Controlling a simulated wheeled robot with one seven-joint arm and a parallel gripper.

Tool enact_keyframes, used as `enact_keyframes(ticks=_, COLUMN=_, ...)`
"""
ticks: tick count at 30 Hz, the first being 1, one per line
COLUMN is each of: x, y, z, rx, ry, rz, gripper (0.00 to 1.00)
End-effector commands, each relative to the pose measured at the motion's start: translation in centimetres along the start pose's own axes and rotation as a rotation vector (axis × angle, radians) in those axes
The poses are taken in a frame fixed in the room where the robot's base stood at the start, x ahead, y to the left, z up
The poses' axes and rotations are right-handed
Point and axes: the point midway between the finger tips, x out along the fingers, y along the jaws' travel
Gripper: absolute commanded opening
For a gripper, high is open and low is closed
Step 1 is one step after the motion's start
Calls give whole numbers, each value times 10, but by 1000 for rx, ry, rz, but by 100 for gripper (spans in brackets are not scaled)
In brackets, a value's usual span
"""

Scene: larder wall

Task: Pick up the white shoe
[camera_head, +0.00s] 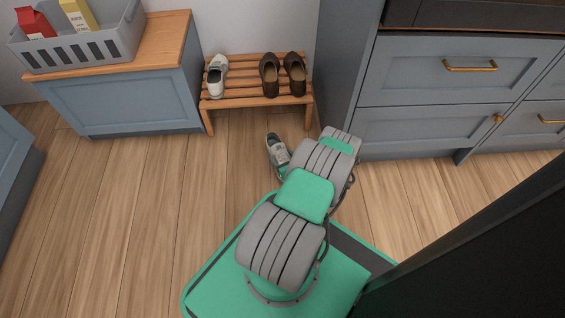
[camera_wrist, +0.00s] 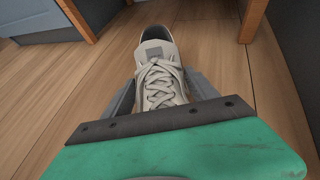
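A white shoe (camera_head: 277,150) with grey parts is near the floor in front of the wooden rack. In the wrist view the shoe (camera_wrist: 158,78) shows its laces and dark opening, with the opening pointing away from me. My gripper (camera_wrist: 163,92) has one grey finger on each side of the shoe, close along its edges. Whether the fingers press on it cannot be told. The toe is hidden behind my gripper's palm. In the head view my arm covers most of the gripper. A second white shoe (camera_head: 216,76) stands on the rack at its left end.
The slatted wooden rack (camera_head: 257,101) also holds a pair of brown shoes (camera_head: 281,74). A blue cabinet (camera_head: 128,104) with a grey crate (camera_head: 84,45) on top stands left. Blue drawers (camera_head: 452,75) stand right. The wooden floor (camera_head: 140,210) at left is clear.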

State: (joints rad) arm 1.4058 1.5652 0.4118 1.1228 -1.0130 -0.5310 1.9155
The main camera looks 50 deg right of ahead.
Motion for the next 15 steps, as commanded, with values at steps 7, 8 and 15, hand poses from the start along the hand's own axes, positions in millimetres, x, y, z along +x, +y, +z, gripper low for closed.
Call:
enact_keyframes(ticks=7, x=0, y=0, z=0, rx=0, ry=0, rz=0, gripper=46)
enact_keyframes(ticks=8, x=0, y=0, z=0, rx=0, ry=0, rz=1, gripper=43)
enact_keyframes(ticks=15, x=0, y=0, z=0, rx=0, ry=1, rz=1, gripper=24)
